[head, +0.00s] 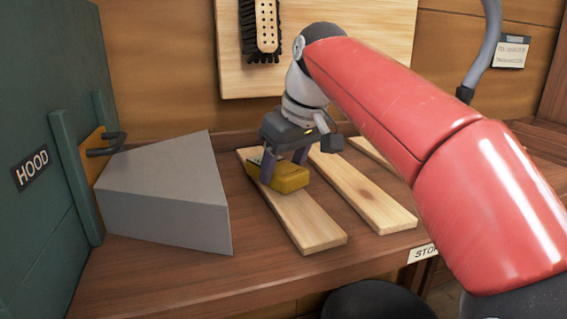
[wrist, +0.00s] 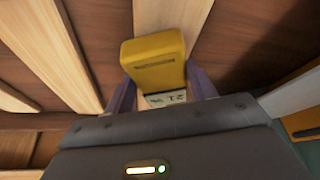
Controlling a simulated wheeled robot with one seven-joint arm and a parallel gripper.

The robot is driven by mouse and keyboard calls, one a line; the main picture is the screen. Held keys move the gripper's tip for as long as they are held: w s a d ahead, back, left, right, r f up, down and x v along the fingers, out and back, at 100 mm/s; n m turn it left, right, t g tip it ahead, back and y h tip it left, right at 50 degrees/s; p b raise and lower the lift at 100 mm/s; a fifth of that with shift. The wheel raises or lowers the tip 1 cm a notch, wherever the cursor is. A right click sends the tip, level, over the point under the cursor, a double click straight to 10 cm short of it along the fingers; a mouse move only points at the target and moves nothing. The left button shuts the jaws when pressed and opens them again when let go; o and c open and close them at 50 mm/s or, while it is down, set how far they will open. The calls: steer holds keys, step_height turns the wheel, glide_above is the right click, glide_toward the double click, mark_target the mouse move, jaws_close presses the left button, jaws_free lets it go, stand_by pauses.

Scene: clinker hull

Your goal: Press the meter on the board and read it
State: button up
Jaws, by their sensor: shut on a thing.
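The yellow meter (head: 291,179) is at the left pale wooden board (head: 308,225) on the bench. It looks in contact with the board, though its underside is hidden. My gripper (head: 283,170) points down from above, with a finger on each side of the meter, shut on it. In the wrist view the meter (wrist: 155,65) sits between the two purple-grey fingers. A small pale display (wrist: 165,98) with dark characters shows at its near end, partly cut off by my gripper body. I cannot read the characters surely.
Two more boards (head: 360,190) lie to the right. A large grey wedge block (head: 160,195) stands left, by the green panel marked HOOD (head: 32,170). A brush (head: 262,30) hangs on the back panel. A STO label (head: 424,253) is on the bench's front edge.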

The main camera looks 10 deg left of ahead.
mark_target(283, 167)
step_height(283, 167, up, 3)
steer(key=p, duration=0.2)
steer(key=shift+p, duration=0.4)
steer(key=shift+r, duration=2.4)
